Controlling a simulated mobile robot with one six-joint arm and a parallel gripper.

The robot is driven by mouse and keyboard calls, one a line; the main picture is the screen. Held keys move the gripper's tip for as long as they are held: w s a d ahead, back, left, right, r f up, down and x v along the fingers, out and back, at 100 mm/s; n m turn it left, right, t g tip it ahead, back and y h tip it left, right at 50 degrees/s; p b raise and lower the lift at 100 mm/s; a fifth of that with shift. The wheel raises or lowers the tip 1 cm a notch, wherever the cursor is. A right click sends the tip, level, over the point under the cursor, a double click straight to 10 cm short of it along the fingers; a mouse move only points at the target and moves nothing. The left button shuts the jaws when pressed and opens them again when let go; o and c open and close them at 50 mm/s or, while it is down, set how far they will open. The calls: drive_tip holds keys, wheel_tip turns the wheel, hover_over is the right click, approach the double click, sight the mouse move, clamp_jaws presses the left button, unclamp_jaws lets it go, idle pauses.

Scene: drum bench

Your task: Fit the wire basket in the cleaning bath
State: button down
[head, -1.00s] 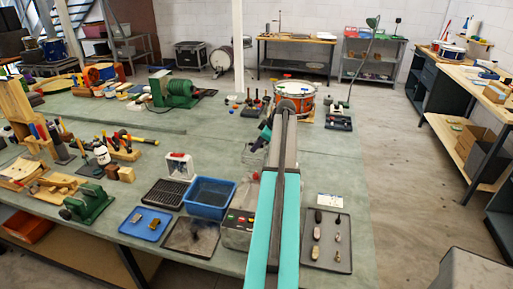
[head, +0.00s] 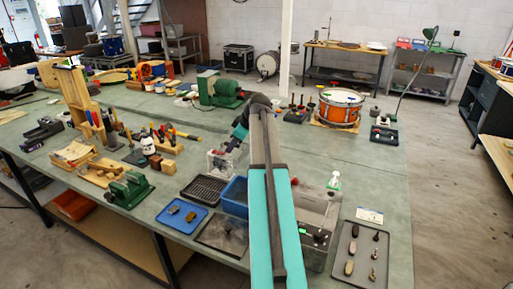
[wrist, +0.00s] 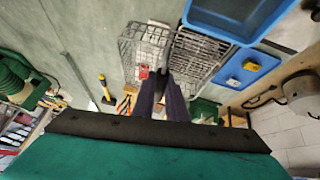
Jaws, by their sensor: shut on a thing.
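The wire basket (wrist: 146,52) is a grey mesh basket. In the wrist view it lies at the fingertips of my gripper (wrist: 163,78), which is shut on it; the exact grip point is hard to see. In the head view the basket (head: 223,160) hangs below my gripper (head: 238,137), over the bench behind the blue tub. The cleaning bath (head: 321,205) is a grey metal box with a dark control panel, to the right of my arm. My arm hides its left part, and the basket is apart from it.
The blue tub (head: 235,192), a black rack tray (head: 204,190) and a blue tray (head: 181,216) are left of my arm. A grey tray with small tools (head: 361,252) lies right of the bath. A drum (head: 339,108) stands farther back.

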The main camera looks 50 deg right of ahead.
drive_tip(key=w+a+m+h+b, duration=0.1)
drive_tip(key=w+a, duration=0.2)
drive_tip(key=a, duration=1)
drive_tip(key=w+a+m, duration=0.1)
drive_tip(key=w+a, duration=0.2)
drive_tip(key=a, duration=0.9)
drive_tip(key=s+a+m+h+b, duration=0.1)
drive_tip(key=s+a+m+h, duration=0.1)
drive_tip(key=a, duration=2)
drive_tip(key=shift+s+a+r+m+b, duration=0.35)
drive_tip(key=shift+s+m, duration=0.2)
drive_tip(key=shift+m, duration=0.15)
drive_tip(key=shift+f, duration=0.1)
